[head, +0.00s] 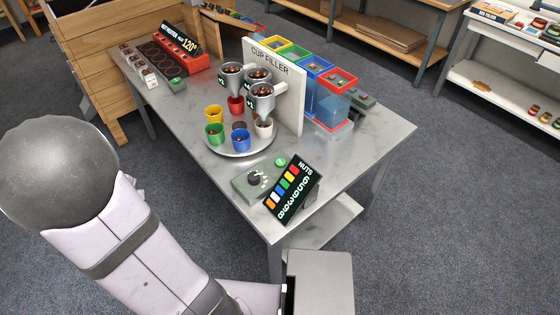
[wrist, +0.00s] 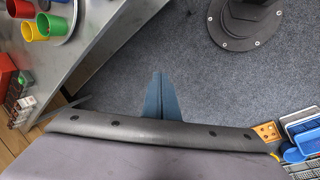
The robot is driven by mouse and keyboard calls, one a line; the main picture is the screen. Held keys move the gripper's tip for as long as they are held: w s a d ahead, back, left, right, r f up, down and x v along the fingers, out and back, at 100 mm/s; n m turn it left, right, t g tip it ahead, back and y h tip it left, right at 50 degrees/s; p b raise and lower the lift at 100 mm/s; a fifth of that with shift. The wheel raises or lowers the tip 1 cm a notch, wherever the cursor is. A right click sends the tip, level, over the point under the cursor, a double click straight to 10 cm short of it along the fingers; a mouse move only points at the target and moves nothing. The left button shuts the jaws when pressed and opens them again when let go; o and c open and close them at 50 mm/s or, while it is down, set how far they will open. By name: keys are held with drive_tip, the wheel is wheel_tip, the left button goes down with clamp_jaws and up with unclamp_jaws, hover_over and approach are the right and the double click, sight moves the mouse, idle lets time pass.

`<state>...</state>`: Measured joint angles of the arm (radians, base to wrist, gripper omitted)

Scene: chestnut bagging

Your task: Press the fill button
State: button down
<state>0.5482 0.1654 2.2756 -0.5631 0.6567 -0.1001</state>
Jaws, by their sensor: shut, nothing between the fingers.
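A grey-green control box (head: 258,182) sits at the near end of the metal table, with a black dial and a round green button (head: 281,162) on top. A black "NUTS" board (head: 293,188) with coloured bars and numbers leans at its right. The white "CUP FILLER" panel (head: 291,94) stands behind, with metal hoppers (head: 261,97) above a round tray (head: 219,147) of coloured cups. My gripper (wrist: 159,76) shows in the wrist view as blue-grey fingers, shut and empty, over the carpet and apart from the table. In the head view I cannot make out its fingers.
A red roaster (head: 178,48) reading 120° stands at the table's far left, with a green button (head: 174,82). Coloured bins (head: 335,98) stand behind the panel. The wrist view shows cups (wrist: 52,23) at left, a black round base (wrist: 240,38) and blue trays (wrist: 305,138).

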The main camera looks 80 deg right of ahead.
drive_tip(key=s+d+g+h, duration=0.1)
drive_tip(key=s+d, duration=0.4)
drive_tip(key=d, duration=0.6)
drive_tip(key=s+d+g+h, duration=0.1)
drive_tip(key=s+d+g, duration=0.1)
drive_tip(key=s+d, duration=0.8)
drive_tip(key=s+d+n+g+h+p, duration=0.1)
drive_tip(key=s+d+g, duration=0.1)
drive_tip(key=s+d, duration=0.8)
drive_tip(key=s, duration=0.5)
drive_tip(key=shift+d+f, duration=0.3)
drive_tip(key=shift+w, duration=0.1)
drive_tip(key=b, duration=0.5)
hover_over(278, 164)
wheel_tip(278, 164, down, 7)
drive_tip(key=shift+f, duration=0.15)
drive_tip(key=shift+f+b, duration=0.75)
drive_tip(key=shift+b, duration=0.25)
